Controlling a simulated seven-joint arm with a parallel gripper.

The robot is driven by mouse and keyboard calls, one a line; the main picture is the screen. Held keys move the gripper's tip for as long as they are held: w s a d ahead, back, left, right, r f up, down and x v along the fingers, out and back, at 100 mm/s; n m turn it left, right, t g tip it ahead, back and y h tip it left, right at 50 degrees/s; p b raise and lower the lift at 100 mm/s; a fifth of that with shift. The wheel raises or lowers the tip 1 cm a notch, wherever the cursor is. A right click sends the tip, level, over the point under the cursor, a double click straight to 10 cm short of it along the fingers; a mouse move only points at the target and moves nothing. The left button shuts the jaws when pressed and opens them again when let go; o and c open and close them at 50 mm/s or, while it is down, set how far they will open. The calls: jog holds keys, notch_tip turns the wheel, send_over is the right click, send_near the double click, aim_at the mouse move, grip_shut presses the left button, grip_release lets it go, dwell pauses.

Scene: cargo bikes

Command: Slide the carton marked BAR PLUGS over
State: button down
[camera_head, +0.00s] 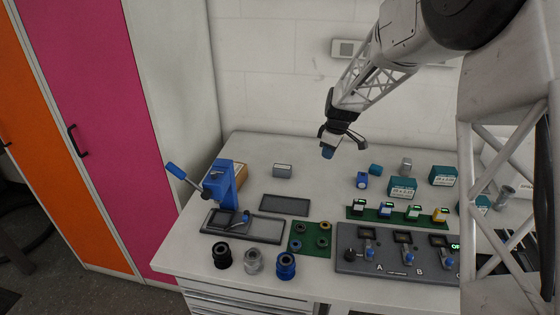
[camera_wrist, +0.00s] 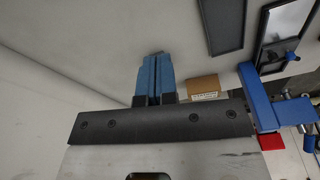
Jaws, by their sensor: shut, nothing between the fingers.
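No label reading BAR PLUGS is legible in either view. A brown carton (camera_head: 242,172) stands behind the blue press, partly hidden by it; the wrist view shows this carton (camera_wrist: 203,87) with a pale label too small to read. A small grey box (camera_head: 283,170) sits to its right in the head view. Teal cartons with white labels (camera_head: 402,187) (camera_head: 443,176) stand on the right side. My gripper (camera_head: 328,152) is above the back middle of the table, its blue fingers together and empty. The fingers (camera_wrist: 155,76) also show in the wrist view, apart from the brown carton.
The blue lever press (camera_head: 222,184) stands at the left, with a dark tray (camera_head: 285,205) beside it. Several round parts (camera_head: 253,262) line the front edge. A green board (camera_head: 400,214) and a grey control panel (camera_head: 395,262) fill the right front. The back middle is mostly clear.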

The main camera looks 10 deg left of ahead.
jog(key=w+a+f+n, duration=0.1)
jog(key=w+a+f, duration=0.1)
jog(key=f, duration=0.1)
jog(key=w+a+f+n, duration=0.1)
jog(key=w+a+f, duration=0.1)
jog(key=w+f, duration=0.1)
jog(key=w+a+f+n, duration=0.1)
jog(key=w+a+f, duration=0.1)
jog(key=f, duration=0.2)
jog(key=shift+w+f+g, duration=0.2)
jog(key=shift+w+g, duration=0.05)
jog(key=shift+g, duration=0.05)
jog(key=shift+a, duration=0.2)
